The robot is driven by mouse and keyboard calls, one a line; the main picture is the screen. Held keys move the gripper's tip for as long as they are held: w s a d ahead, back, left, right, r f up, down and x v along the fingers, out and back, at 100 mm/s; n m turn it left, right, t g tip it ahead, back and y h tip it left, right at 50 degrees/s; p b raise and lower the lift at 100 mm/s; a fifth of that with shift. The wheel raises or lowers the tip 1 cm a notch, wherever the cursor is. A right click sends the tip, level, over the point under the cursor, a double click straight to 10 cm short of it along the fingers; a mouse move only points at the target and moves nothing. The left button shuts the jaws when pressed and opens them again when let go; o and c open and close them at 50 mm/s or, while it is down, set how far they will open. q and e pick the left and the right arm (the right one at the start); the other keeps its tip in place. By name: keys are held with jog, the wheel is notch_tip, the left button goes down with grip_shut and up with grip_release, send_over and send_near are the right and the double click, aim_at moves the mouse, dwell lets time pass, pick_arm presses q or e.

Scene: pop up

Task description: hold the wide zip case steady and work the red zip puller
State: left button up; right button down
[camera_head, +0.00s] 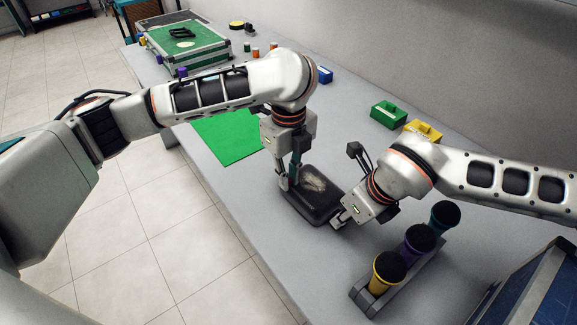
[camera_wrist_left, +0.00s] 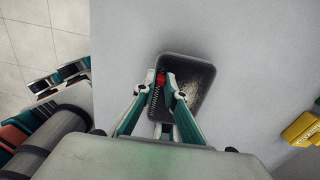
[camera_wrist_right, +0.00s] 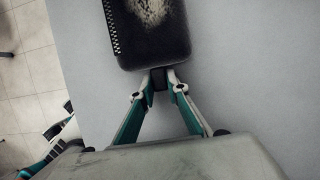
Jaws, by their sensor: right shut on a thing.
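The wide zip case (camera_head: 312,207) is a dark, rounded rectangle with a pale worn patch, lying flat on the bench. It also shows in the left wrist view (camera_wrist_left: 200,72) and right wrist view (camera_wrist_right: 165,48). Its toothed zip runs along one long side. The red zip puller (camera_wrist_left: 161,78) sits on that side, between or right by the fingertips of my left gripper (camera_wrist_left: 166,90), which look apart. My right gripper (camera_wrist_right: 161,80) is shut on a small dark tab at the case's near end. The left fingers hide the puller in the head view.
A rack (camera_head: 362,295) with yellow, purple and teal dark-topped items stands close to my right arm. A green mat (camera_head: 228,138) lies behind my left gripper. Green (camera_head: 388,114) and yellow (camera_head: 424,131) boxes stand near the wall. The bench edge runs left of the case.

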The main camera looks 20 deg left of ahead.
aim_at(311, 206)
pick_arm(q)
jog(key=shift+r, duration=0.15)
grip_shut()
pick_arm(e)
jog(key=shift+d+f, duration=0.1)
jog(key=shift+f, duration=0.05)
pick_arm(q)
jog(key=shift+s+d+r, duration=0.1)
jog(key=shift+s+d, duration=0.35)
jog(key=shift+d, duration=0.35)
jog(key=shift+s+d, duration=0.45)
jog(key=shift+d, duration=0.3)
jog(key=shift+s+d, duration=0.6)
jog(key=shift+d, duration=0.3)
jog(key=shift+s+d, duration=0.6)
jog(key=shift+d, duration=0.3)
pick_arm(e)
jog(key=shift+s+f, duration=0.1)
pick_arm(q)
jog(key=o, duration=0.8)
grip_release()
jog(key=shift+a, duration=0.1)
jog(key=shift+o, duration=0.2)
notch_tip(311, 206, up, 12)
